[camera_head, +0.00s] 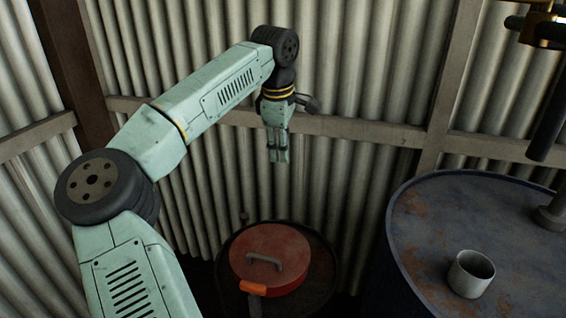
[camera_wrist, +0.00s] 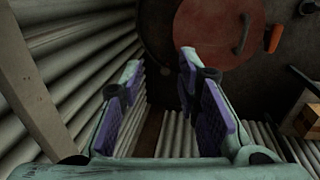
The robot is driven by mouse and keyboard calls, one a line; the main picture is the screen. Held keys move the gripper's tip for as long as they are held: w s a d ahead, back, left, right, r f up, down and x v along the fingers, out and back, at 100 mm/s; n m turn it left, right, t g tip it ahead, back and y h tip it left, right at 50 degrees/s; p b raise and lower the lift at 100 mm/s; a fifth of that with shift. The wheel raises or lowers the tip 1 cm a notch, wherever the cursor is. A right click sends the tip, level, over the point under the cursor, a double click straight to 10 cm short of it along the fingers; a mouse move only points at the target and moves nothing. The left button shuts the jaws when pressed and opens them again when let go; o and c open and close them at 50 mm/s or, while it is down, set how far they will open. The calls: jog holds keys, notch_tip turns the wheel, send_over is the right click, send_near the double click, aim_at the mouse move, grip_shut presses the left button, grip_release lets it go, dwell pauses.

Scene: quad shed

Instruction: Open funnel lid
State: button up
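The funnel lid (camera_head: 262,243) is a round red disc lying flat and closed on a dark drum-like base. A grey bar handle (camera_head: 280,263) stands on it, and an orange tab (camera_head: 253,287) sticks out at its near edge. In the wrist view the lid (camera_wrist: 207,30) is at the top, with its handle (camera_wrist: 243,33) and orange tab (camera_wrist: 273,39) to the right. My gripper (camera_head: 278,160) points down above and beyond the lid, clear of it. In the wrist view its purple-padded fingers (camera_wrist: 160,68) are apart with nothing between them.
A blue rusty barrel (camera_head: 430,230) stands at the right with a grey metal cup (camera_head: 471,274) on top. Corrugated walls with a wooden rail (camera_head: 370,129) close in behind my gripper. A wooden box (camera_wrist: 305,115) shows at the right of the wrist view.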

jog(key=shift+s+r, duration=0.2)
jog(key=shift+r, duration=0.6)
